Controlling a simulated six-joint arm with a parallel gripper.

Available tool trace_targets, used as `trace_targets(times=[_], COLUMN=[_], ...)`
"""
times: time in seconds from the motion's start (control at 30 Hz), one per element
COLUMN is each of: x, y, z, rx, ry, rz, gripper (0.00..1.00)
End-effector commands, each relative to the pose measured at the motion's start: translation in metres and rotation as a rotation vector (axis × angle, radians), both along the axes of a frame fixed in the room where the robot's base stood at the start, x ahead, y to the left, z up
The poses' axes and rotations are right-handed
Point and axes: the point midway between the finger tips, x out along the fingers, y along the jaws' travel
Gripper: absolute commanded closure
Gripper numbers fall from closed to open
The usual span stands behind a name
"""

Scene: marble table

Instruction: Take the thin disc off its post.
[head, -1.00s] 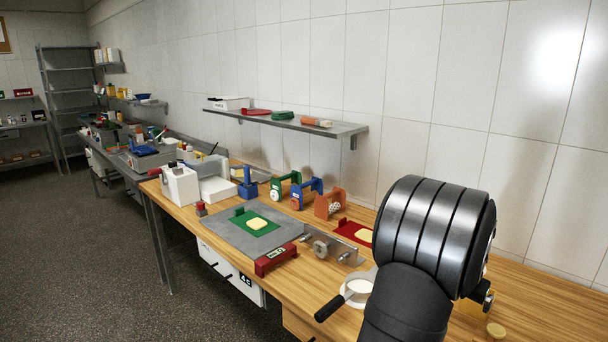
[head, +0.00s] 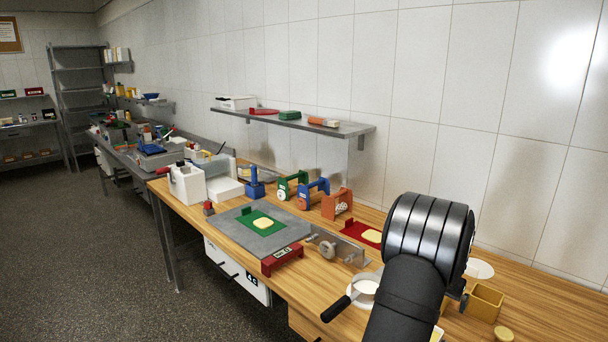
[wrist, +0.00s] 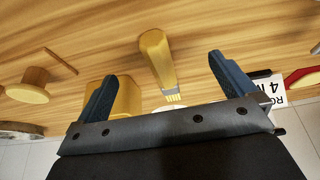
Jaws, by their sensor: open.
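A grey metal bracket (head: 340,249) with short posts stands on the wooden table, left of my arm in the head view. A pale round disc (head: 327,250) sits at its middle post; its thickness is too small to judge. The bracket's other posts look bare, though they are small. My gripper (wrist: 162,68) is open in the wrist view, its two dark blue fingers wide apart with nothing held between them. A brush with a yellow-tan handle (wrist: 155,55) lies beyond and between the fingers. The bracket and disc cannot be made out in the wrist view.
A yellow box (head: 485,302) lies right of the arm. A red stand (head: 281,260) and grey board (head: 236,234) flank the bracket's left. Green, blue and orange stands (head: 337,204) are behind. A wooden cylinder (wrist: 30,84) shows in the wrist view.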

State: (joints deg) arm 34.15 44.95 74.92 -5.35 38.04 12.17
Motion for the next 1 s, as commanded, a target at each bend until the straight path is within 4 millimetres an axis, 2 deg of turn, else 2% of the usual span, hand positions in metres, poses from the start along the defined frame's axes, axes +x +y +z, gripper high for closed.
trace_targets(times=[0.33,0.37,0.5,0.77,0.87,0.97,1.0], x=[0.001,0.001,0.001,0.001,-0.006,-0.027,-0.040], y=[-0.001,-0.001,-0.001,-0.002,-0.014,-0.049,-0.068], z=[-0.004,-0.004,-0.004,-0.003,0.003,0.020,0.030], rx=[-0.001,-0.001,-0.001,0.000,0.005,0.023,0.034], ry=[-0.001,-0.001,-0.001,-0.001,0.002,0.014,0.020], rz=[0.000,0.000,0.000,-0.002,-0.032,-0.116,-0.165], gripper=[0.00,0.04,0.31,0.31,0.31,0.31,0.31])
